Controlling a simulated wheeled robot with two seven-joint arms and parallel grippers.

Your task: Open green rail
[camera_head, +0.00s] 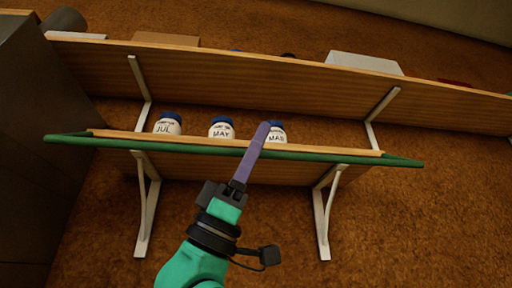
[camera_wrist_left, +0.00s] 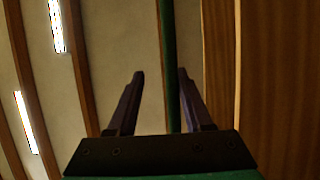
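The green rail (camera_head: 330,157) runs along the front edge of the lower wooden shelf (camera_head: 190,141). In the left wrist view the rail (camera_wrist_left: 168,50) shows as a dark green bar between my finger lines, nearer the right finger. My left gripper (camera_head: 262,130), with purple fingers, reaches up in front of the rail's middle. In the left wrist view its two fingers (camera_wrist_left: 160,76) stand apart with nothing clamped. I cannot tell how deep the rail sits between them. My right gripper is in neither view.
Jars marked JUL (camera_head: 168,125), MAY (camera_head: 221,129) and MAR (camera_head: 277,135) stand on the lower shelf behind the rail; my fingers partly cover MAR. A wooden upper shelf (camera_head: 290,75) runs above them. White brackets (camera_head: 322,222) support the lower shelf. A dark cabinet (camera_head: 35,150) stands left.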

